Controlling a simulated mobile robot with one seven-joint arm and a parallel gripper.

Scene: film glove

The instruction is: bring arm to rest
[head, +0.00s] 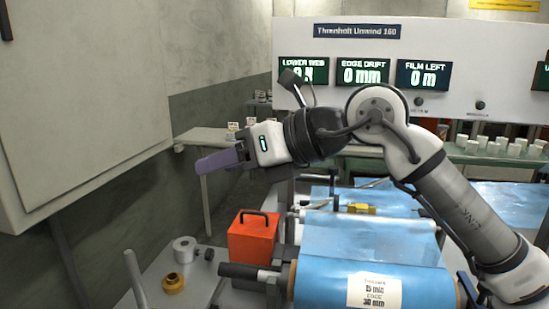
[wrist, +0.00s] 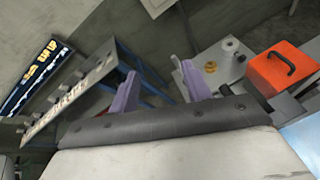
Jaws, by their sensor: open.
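My gripper (head: 207,163) has purple fingers and points left in the head view, held in the air above the left bench. In the wrist view my gripper (wrist: 158,85) shows two purple fingers standing well apart with nothing between them. My arm (head: 440,190) reaches up from the lower right, bends at a high joint and runs level to the left. No object touches the fingers in either view.
An orange box (head: 252,240) with a black handle stands below my gripper, beside a blue film roll (head: 370,265). A grey-white roll (head: 184,248) and a brass part (head: 174,282) lie on the left bench. A white display panel (head: 420,45) stands behind my arm.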

